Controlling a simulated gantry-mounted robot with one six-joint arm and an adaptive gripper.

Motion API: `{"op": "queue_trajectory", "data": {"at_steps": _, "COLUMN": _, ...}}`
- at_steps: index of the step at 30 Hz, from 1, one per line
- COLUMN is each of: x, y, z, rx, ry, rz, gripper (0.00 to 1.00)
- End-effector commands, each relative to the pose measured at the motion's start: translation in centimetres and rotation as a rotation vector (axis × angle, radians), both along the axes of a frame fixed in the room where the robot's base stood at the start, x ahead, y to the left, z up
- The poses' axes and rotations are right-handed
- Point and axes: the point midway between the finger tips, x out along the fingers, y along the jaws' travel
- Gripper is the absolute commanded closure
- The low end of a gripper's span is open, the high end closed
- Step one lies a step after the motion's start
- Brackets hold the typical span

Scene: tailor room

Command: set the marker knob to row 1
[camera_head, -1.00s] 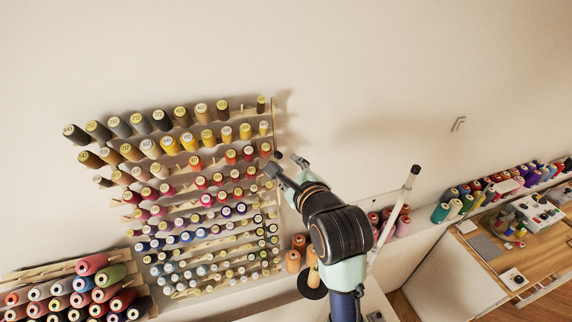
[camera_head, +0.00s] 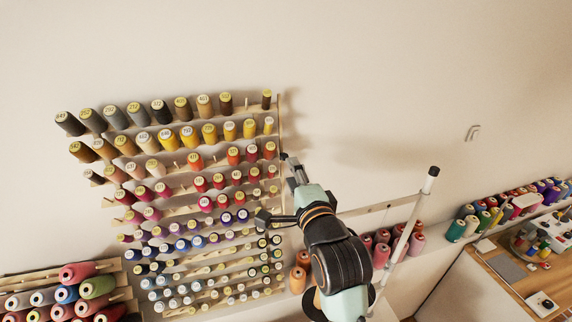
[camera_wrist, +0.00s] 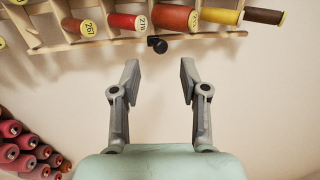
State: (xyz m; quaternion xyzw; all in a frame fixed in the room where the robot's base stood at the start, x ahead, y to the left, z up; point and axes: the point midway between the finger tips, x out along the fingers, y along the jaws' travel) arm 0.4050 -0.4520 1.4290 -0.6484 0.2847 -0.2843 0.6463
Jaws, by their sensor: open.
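The black marker knob (camera_wrist: 157,44) sits on the side edge of the thread rack in the wrist view, near the ends of the red and orange spool rows. My gripper (camera_wrist: 159,66) is open and empty. Its two fingers point at the rack edge, and the knob shows between them, just beyond the tips; contact does not show. In the head view my gripper (camera_head: 275,188) is at the rack's right edge, with its fingers spread along it. A small dark spot by the upper fingertip there may be the knob. Row 1 cannot be read from any marking.
The thread rack (camera_head: 281,120) on the wall holds many rows of numbered spools close to my fingers. Large cones (camera_head: 96,287) lie at lower left. A white pole (camera_head: 412,220) and a shelf of cones (camera_head: 456,230) stand to the right. The wall above is clear.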

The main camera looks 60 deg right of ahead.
Motion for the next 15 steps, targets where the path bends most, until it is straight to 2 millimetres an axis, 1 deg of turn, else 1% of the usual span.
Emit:
{"op": "queue_trajectory", "data": {"at_steps": 3, "x": 1.6, "y": -1.7, "z": 0.2, "rx": 0.002, "ry": 0.001, "rz": 0.0, "gripper": 0.56}}
{"op": "queue_trajectory", "data": {"at_steps": 9, "x": 3.8, "y": -4.1, "z": 0.1, "rx": 0.003, "ry": 0.0, "rz": 0.0, "gripper": 0.56}}
{"op": "queue_trajectory", "data": {"at_steps": 15, "x": 4.4, "y": -4.7, "z": 0.0, "rx": 0.002, "ry": -0.001, "rz": 0.0, "gripper": 0.56}}
